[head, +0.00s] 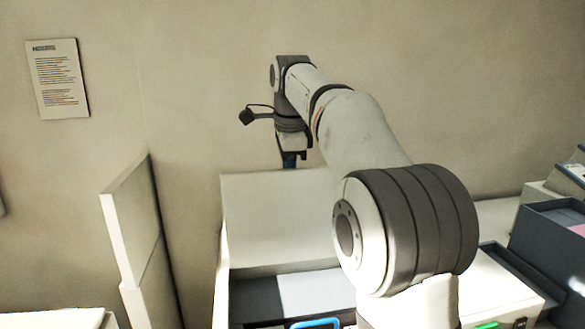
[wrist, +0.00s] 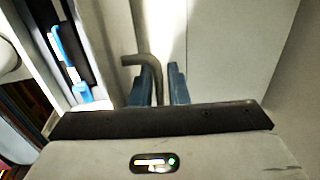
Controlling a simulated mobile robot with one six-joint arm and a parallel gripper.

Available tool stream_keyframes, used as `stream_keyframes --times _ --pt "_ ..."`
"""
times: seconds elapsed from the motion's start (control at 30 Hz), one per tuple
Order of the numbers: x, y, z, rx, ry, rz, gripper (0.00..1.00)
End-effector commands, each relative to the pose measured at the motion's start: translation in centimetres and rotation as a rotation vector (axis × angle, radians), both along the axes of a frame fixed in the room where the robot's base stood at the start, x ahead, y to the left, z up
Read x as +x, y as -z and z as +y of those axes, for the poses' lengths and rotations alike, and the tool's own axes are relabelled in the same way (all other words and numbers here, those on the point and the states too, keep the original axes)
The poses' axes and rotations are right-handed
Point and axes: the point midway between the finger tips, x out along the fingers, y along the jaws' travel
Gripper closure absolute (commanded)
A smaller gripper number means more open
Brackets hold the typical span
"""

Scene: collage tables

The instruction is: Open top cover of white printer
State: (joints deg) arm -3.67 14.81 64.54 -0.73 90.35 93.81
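The white printer (head: 495,290) is at the bottom of the head view, partly hidden by my arm. Its white top cover (head: 275,220) stands raised at the back, and the dark interior with a pale sheet shows in front of it. My gripper (head: 290,160) is at the upper edge of the cover. In the wrist view my gripper (wrist: 160,82) has its two blue fingers apart, with a grey bent bar between or just beyond them. The pale cover surface (wrist: 235,50) fills the right. Contact with the cover cannot be told.
A blue handle (head: 317,323) lies at the printer's front, and it shows in the wrist view (wrist: 65,50). A pale upright panel (head: 128,215) stands left. A dark box (head: 552,240) stands right. A notice (head: 57,80) hangs on the back wall.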

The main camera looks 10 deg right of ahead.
Motion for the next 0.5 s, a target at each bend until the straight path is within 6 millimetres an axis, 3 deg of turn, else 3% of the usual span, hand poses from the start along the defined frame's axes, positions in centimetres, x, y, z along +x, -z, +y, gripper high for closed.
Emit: stream_keyframes --times 0.2,0.5 --pt "-0.02 -0.38 0.01 0.000 0.000 -0.010 0.69" --pt "-0.08 -0.91 0.02 0.000 0.001 -0.015 0.69"
